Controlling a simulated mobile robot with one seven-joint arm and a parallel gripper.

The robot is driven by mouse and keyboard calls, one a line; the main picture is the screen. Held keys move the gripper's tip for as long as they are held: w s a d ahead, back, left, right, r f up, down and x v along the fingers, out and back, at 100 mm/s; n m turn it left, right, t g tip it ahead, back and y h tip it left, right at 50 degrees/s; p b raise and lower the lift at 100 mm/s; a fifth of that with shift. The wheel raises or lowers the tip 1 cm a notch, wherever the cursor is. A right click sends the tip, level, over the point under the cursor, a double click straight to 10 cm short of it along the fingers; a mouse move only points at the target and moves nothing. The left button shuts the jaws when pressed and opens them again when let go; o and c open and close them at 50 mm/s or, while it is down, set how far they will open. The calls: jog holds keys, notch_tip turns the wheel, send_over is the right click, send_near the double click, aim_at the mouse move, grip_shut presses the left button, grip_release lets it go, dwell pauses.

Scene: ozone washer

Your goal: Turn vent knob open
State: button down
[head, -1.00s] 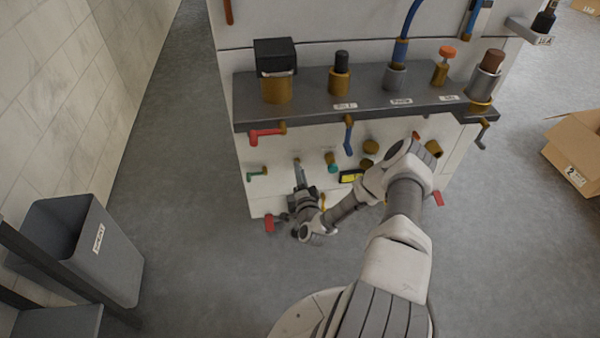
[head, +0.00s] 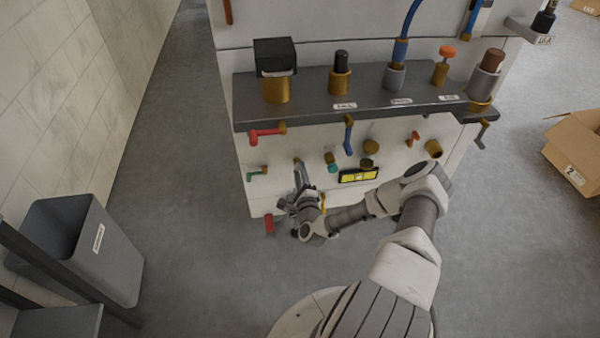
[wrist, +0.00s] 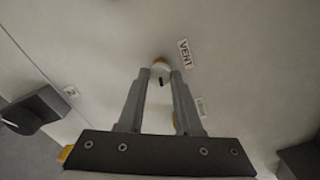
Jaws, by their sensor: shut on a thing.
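The vent knob (wrist: 160,64) is a small round white and yellowish knob with a dark mark on a pale panel in the wrist view. A label reading VENT (wrist: 186,54) is just right of it. My gripper (wrist: 160,75) has its two grey fingers on either side of the knob, shut on it at the fingertips. In the head view my gripper (head: 301,178) is at the lower left of the washer's white front panel, and the knob is hidden there.
A yellow display (head: 359,175) is to the right. A grey bin (head: 110,262) stands on the floor at left.

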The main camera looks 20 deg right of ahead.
jog(key=shift+a+m, duration=0.1)
jog(key=shift+m, duration=0.7)
jog(key=c, duration=0.6)
grip_release()
jog(key=shift+s, duration=0.15)
